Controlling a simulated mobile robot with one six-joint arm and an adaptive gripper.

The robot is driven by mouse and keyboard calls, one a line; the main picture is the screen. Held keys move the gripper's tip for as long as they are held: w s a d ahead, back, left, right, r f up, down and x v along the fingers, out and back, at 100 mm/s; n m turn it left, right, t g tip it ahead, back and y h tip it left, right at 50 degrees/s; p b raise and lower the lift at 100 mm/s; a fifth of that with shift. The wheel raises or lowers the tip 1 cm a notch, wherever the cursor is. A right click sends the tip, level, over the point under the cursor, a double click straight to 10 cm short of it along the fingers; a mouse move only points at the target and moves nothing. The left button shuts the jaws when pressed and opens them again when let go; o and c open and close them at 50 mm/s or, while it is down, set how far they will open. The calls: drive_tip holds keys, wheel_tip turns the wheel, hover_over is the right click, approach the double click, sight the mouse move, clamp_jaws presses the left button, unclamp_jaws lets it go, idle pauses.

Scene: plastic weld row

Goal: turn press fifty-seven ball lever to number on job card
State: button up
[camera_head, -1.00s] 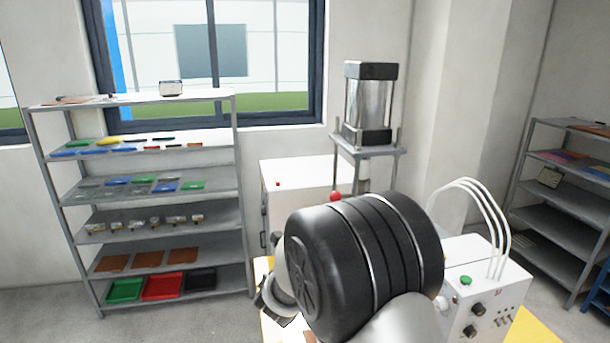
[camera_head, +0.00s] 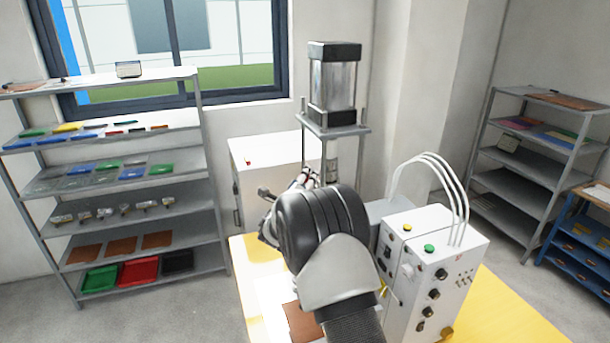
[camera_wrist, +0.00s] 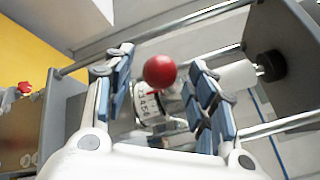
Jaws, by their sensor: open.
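The lever's red ball (camera_wrist: 160,72) is between the two open fingers of my gripper (camera_wrist: 161,62) in the wrist view, with gaps showing beside it. A white numbered dial (camera_wrist: 150,104) is just below the ball; its figures are too blurred to read. In the head view the press (camera_head: 333,88) has a shiny cylinder with black ends on a grey plate. My gripper (camera_head: 305,180) is below that plate, and my wrist hides part of the press; the ball is not visible there. I cannot tell which paper is the job card.
A white control box (camera_head: 435,265) with buttons, knobs and white hoses stands right of my arm on the yellow table (camera_head: 510,310). A white cabinet (camera_head: 275,165) is behind. Grey shelves (camera_head: 190,95) stand left; more shelves (camera_head: 535,180) stand right. Metal rods and plates flank my gripper.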

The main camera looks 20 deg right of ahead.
drive_tip(key=shift+x, duration=1.15)
drive_tip(key=shift+c, duration=0.2)
drive_tip(key=shift+f, duration=0.15)
clamp_jaws()
